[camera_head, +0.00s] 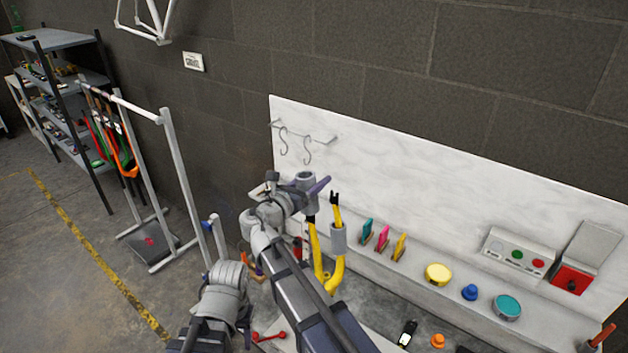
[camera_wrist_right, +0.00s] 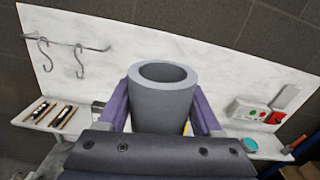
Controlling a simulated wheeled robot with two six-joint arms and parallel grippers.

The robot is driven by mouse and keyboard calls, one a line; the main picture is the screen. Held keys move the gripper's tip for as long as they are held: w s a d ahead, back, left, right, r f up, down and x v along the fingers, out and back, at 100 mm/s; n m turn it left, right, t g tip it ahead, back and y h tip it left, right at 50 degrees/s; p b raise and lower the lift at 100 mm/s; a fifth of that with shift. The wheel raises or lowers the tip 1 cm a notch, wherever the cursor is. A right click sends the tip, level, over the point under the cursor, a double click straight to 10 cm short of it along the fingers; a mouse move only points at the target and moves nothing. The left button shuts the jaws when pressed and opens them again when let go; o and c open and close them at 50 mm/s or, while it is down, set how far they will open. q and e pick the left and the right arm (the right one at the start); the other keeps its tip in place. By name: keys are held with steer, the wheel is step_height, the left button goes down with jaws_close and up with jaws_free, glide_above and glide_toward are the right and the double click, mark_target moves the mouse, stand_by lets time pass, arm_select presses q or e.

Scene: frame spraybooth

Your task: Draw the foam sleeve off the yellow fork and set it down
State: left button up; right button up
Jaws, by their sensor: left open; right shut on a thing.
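The yellow fork (camera_head: 340,268) stands at the bench's left part, its two prongs upright with dark tips. A grey foam sleeve (camera_head: 306,179) is between the purple fingers of my right gripper (camera_head: 307,186), which is shut on it at the top of the left prong. The prong shows below the gripper; whether its tip is clear of the sleeve is hidden. In the right wrist view the sleeve (camera_wrist_right: 164,100) is upright, its top opening empty. Another grey sleeve (camera_head: 338,238) sits around the right prong. My left gripper (camera_head: 244,318) is low, away from the fork, and open.
A hook rail (camera_head: 305,132) is on the white back panel. Three coloured pieces (camera_head: 383,238) stand right of the fork, then a yellow disc (camera_head: 438,274), a blue knob (camera_head: 470,292) and a teal disc (camera_head: 507,307). A white rack (camera_head: 180,170) stands at left.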

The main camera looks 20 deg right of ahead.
steer(key=shift+r, duration=0.15)
steer(key=shift+r+p, duration=1.9)
steer(key=shift+p, duration=0.15)
steer(key=shift+s+a, duration=0.1)
